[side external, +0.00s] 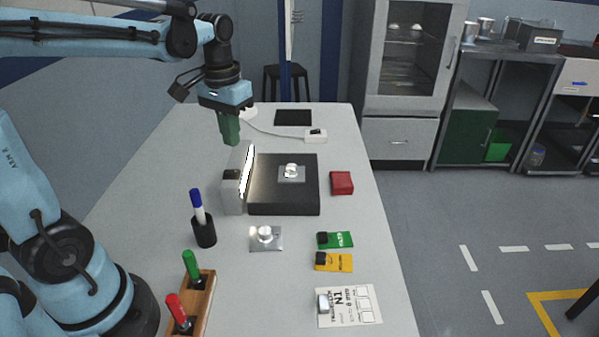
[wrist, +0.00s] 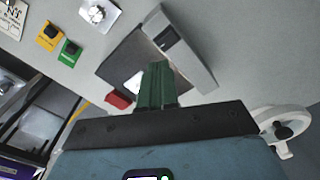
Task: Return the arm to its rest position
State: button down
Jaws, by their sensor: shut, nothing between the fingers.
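My arm reaches in from the left in the side external view. My gripper (side external: 231,138) hangs in the air above the far left part of the white table (side external: 150,190), behind the grey upright block. Its green fingers are together with nothing between them. In the wrist view, the gripper (wrist: 157,72) points toward the dark plate and the upright block. The fingers hide part of the plate there.
A dark plate (side external: 270,198) with a metal part (side external: 291,173) stands beside the grey block (side external: 232,190). A red box (side external: 341,183), a second metal part (side external: 265,238), green (side external: 340,240) and yellow (side external: 338,263) cards, a paper sheet (side external: 350,305), a black pen cup (side external: 204,232) and a wooden marker rack (side external: 200,300) stand around it. The air around the gripper looks clear.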

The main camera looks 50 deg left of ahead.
jog(key=s+d+f+m+t, duration=0.2)
jog(key=s+d+t, duration=0.2)
jog(key=d, duration=0.5)
jog(key=shift+s+d+f+m+t, duration=0.2)
jog(key=shift+s+d+m+t, duration=0.15)
jog(key=shift+t, duration=1.05)
jog(key=shift+w, duration=0.1)
notch_tip(320, 180, up, 10)
jog(key=m+g, duration=0.7)
jog(key=m, duration=0.2)
send_over(227, 171)
jog(key=shift+f, duration=0.2)
notch_tip(227, 171, down, 14)
